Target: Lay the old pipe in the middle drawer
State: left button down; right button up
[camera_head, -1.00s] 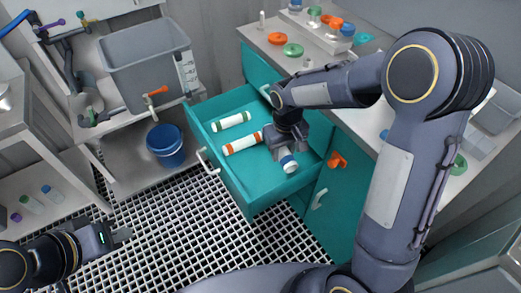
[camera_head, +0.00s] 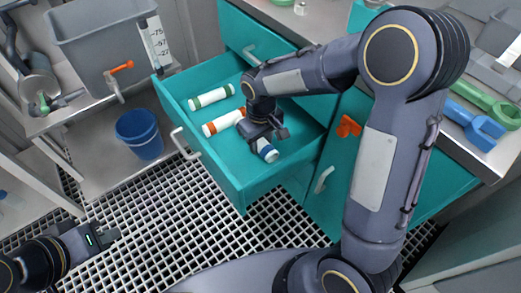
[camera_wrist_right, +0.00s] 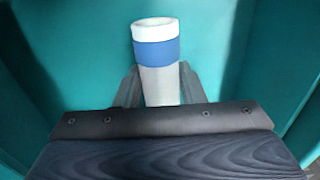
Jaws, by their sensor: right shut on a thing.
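The teal middle drawer (camera_head: 212,163) is pulled open in the head view. My right gripper (camera_head: 270,137) is inside it, shut on a white pipe with a blue band (camera_head: 268,152). In the right wrist view the banded end of this pipe (camera_wrist_right: 156,48) sticks out beyond the fingers, over the teal drawer surface. Whether the pipe touches the drawer floor I cannot tell. A green-banded white pipe (camera_head: 211,97) and an orange-banded one (camera_head: 222,123) lie in the drawer, left of the gripper. My left gripper (camera_head: 112,235) is at lower left, away from the drawer; its jaw opening is unclear.
A blue bucket (camera_head: 140,135) stands left of the drawer, below a grey tank (camera_head: 105,45) with an orange-handled tap (camera_head: 121,67). The counter at right holds green (camera_head: 487,103) and blue (camera_head: 474,127) tools. The grid floor in front is clear.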

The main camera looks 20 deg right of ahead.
aim_at(261, 158)
notch_tip(261, 158, down, 4)
jog(key=shift+f+b, duration=0.1)
jog(key=shift+b, duration=0.55)
jog(key=shift+f, duration=0.1)
jog(key=o, duration=1)
